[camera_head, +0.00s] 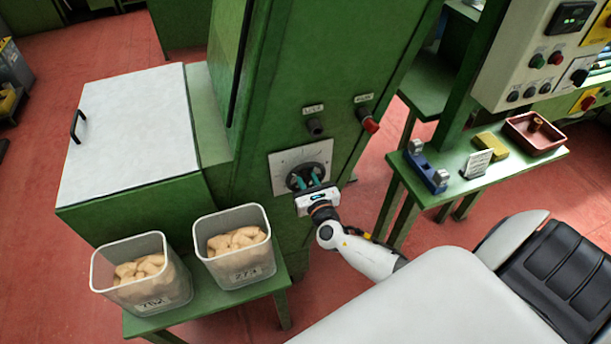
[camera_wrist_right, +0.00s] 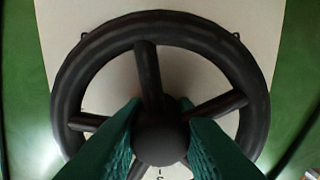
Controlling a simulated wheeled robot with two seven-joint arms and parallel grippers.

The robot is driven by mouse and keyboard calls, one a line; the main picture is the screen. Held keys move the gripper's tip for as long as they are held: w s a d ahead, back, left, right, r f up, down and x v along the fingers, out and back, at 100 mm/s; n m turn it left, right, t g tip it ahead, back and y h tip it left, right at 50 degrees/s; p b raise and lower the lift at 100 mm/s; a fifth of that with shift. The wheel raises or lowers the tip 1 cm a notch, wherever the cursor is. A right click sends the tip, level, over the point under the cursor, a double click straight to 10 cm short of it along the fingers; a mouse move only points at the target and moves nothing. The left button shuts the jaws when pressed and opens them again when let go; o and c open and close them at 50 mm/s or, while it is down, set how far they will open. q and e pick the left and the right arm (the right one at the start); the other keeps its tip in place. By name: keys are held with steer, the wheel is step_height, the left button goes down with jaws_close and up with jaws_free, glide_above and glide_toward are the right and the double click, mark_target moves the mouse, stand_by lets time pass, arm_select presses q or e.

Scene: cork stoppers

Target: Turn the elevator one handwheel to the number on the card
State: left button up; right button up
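A black handwheel (camera_head: 299,184) sits on a pale plate (camera_head: 285,160) on the green machine column. In the right wrist view the handwheel (camera_wrist_right: 150,30) fills the picture, with its round hub (camera_wrist_right: 162,138) low in the middle. My right gripper (camera_head: 306,179) is at the wheel, its teal fingers one on each side of the hub. They look close to the hub, but I cannot tell whether they press on it. A small white card (camera_head: 478,163) stands on the green side table; its writing is too small to read. My left gripper is not in view.
Two clear bins (camera_head: 150,290) of corks stand on a green bench at lower left. A red knob (camera_head: 369,123) and a dark knob (camera_head: 315,127) are above the wheel. The side table (camera_head: 450,186) carries a blue fixture (camera_head: 425,172), a yellow block (camera_head: 491,145) and a red tray (camera_head: 551,145).

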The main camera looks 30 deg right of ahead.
steer(key=shift+f, duration=0.1)
steer(key=m+b, duration=0.3)
steer(key=b, duration=0.1)
steer(key=shift+f+m, duration=0.15)
steer(key=shift+m, duration=0.25)
steer(key=m+b, duration=0.4)
steer(key=m, duration=0.1)
steer(key=m+b, duration=0.2)
steer(key=m, duration=0.3)
steer(key=shift+r+m+b, duration=0.2)
steer(key=shift+m+b, duration=0.4)
steer(key=shift+m, duration=1.3)
steer(key=o, duration=0.7)
